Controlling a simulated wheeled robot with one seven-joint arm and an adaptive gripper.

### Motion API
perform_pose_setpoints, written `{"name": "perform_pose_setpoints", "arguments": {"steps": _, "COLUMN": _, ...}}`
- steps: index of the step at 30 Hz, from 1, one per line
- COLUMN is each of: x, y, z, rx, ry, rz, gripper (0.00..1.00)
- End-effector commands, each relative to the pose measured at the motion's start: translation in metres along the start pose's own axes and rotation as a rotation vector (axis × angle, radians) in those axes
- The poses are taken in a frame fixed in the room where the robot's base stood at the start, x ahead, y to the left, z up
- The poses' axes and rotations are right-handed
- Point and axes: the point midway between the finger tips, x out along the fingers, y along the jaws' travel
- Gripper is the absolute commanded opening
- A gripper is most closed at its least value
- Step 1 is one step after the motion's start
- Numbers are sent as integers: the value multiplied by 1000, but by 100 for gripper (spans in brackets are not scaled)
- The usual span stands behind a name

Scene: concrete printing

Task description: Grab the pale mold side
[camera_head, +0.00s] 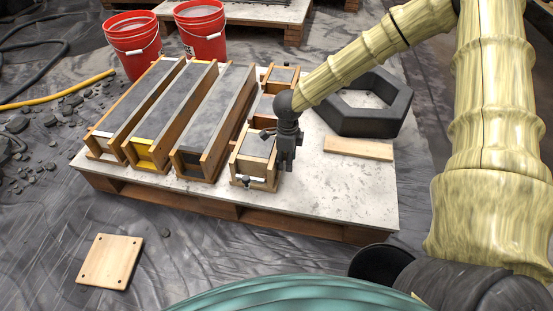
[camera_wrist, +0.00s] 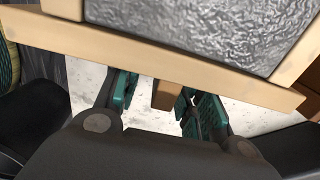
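The pale mold side (camera_wrist: 150,57) is a long light wooden strip along concrete in the wrist view. A short brown wooden block (camera_wrist: 166,95) juts from its lower edge. My gripper (camera_wrist: 157,95) is open, with its green-padded fingers either side of this block. A gap shows on the block's left; the right finger is close to it, and I cannot tell if they touch. In the head view, my gripper (camera_head: 287,165) points down at the right side of a small front mold (camera_head: 257,145). The arm and gripper hide part of that mold's right side there.
Several long concrete-filled molds (camera_head: 150,110) stand left on the pallet board (camera_head: 325,190). A dark hexagonal ring (camera_head: 375,122) and a loose pale board (camera_head: 358,149) lie right. Red buckets (camera_head: 201,32) stand behind. A pale plate with holes (camera_head: 110,261) lies on the floor.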

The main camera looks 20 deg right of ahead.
Motion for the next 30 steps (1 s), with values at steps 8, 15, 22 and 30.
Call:
{"name": "perform_pose_setpoints", "arguments": {"steps": 8, "x": 0, "y": 0, "z": 0, "rx": 0, "ry": 0, "rz": 0, "gripper": 0}}
{"name": "perform_pose_setpoints", "arguments": {"steps": 15, "x": 0, "y": 0, "z": 0, "rx": 0, "ry": 0, "rz": 0, "gripper": 0}}
{"name": "perform_pose_setpoints", "arguments": {"steps": 22, "x": -14, "y": 0, "z": 0, "rx": 0, "ry": -1, "rz": -1, "gripper": 0}}
{"name": "perform_pose_setpoints", "arguments": {"steps": 30, "x": -64, "y": 0, "z": 1, "rx": 1, "ry": -1, "rz": -1, "gripper": 0}}
